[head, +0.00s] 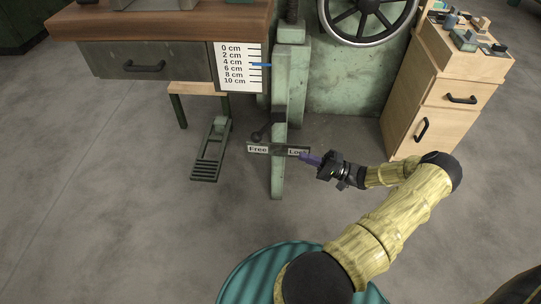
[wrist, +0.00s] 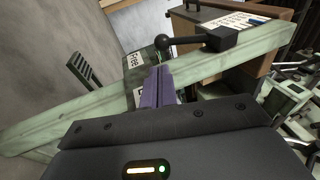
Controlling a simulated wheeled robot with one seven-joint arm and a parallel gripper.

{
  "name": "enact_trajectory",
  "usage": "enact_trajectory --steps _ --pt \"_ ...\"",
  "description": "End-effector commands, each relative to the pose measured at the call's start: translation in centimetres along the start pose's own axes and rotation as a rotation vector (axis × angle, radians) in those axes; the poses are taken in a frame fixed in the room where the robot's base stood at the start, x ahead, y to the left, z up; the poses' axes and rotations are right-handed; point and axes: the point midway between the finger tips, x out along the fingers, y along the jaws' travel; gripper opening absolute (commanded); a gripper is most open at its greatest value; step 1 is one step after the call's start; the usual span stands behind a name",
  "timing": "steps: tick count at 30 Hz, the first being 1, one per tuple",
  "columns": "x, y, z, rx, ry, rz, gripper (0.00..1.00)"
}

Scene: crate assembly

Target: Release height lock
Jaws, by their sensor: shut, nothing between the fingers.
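The height lock is a dark lever with a round black knob (head: 257,136) on the green upright post (head: 278,180). A label plate on the post reads Free (head: 258,149) on the left and Lock (head: 297,153) on the right. The knob sits just above the Free label, left of the post. My gripper (head: 309,158) has purple fingers and is at the Lock label, right of the post and apart from the knob. In the wrist view the fingers (wrist: 158,88) are together and empty, with the knob (wrist: 163,42) beyond their tips. The fingers partly cover the Lock label.
A height scale (head: 240,68) hangs beside the table drawer (head: 145,62), with a blue pointer near 4 to 6 cm. A foot pedal (head: 210,155) stands on the floor at left. A handwheel (head: 365,15) and wooden cabinet (head: 440,95) are at right. The floor between is clear.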

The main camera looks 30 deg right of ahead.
Motion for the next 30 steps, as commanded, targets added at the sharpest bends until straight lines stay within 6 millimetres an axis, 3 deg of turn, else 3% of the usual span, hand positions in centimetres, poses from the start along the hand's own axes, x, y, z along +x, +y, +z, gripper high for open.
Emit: enact_trajectory --steps 3,15,20,30 --pt "-1.1 0.6 -0.5 -0.022 0.032 -0.036 0.00" --pt "-0.8 0.4 -0.4 -0.022 0.032 -0.036 0.00" --pt "1.0 0.5 -0.5 -0.019 0.025 -0.035 0.00" --pt "6.7 0.5 -0.6 -0.019 0.024 -0.035 0.00"
